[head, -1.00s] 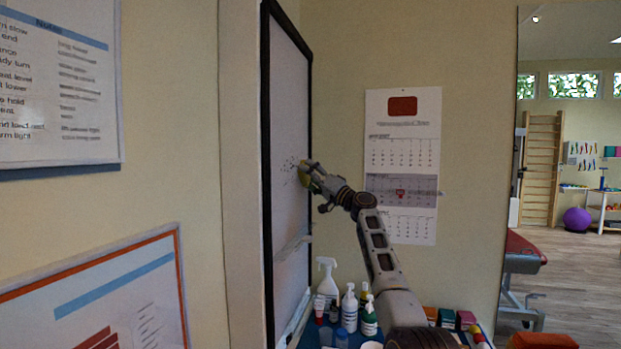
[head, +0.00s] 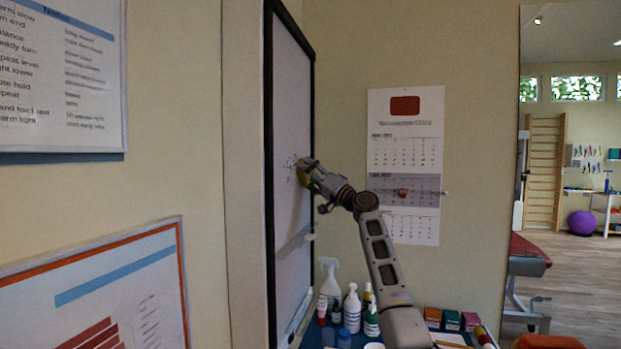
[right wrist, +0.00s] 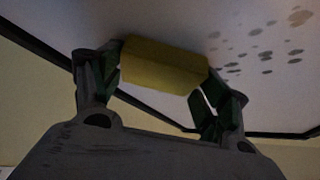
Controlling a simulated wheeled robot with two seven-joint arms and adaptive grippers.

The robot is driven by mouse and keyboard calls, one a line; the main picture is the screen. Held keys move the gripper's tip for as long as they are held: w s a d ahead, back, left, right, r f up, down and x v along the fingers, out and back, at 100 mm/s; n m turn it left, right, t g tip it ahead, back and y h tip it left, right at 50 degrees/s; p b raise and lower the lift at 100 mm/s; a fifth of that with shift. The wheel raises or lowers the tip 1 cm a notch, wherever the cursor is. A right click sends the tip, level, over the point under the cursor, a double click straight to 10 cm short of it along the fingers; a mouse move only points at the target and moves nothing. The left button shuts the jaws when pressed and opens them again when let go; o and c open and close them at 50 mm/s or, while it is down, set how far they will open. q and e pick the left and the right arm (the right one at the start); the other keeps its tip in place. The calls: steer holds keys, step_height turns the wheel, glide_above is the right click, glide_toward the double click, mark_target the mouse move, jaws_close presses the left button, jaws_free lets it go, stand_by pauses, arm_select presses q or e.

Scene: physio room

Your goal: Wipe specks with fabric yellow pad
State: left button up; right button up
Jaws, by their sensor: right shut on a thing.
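My right gripper (head: 312,175) is shut on the yellow pad (right wrist: 163,64), with one finger at each end of it. Dark specks (right wrist: 265,55) spread over the board to the right of the pad in the right wrist view. In the head view the specks (head: 291,163) show just left of the gripper. My left gripper is not in view.
The board has a black frame (head: 268,200) and hangs beside a wall calendar (head: 405,160). Below stand a white spray bottle (head: 329,280), pump bottles (head: 352,308) and small coloured boxes (head: 451,320). Framed posters hang at left. The room opens at right.

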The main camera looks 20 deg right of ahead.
mark_target(303, 174)
steer(key=shift+a, duration=0.1)
steer(key=shift+s+a+f+b, duration=0.1)
steer(key=shift+s+a+b, duration=0.35)
steer(key=shift+s, duration=0.5)
steer(key=shift+s+a, duration=0.55)
steer(key=shift+s, duration=0.1)
steer(key=shift+s, duration=0.1)
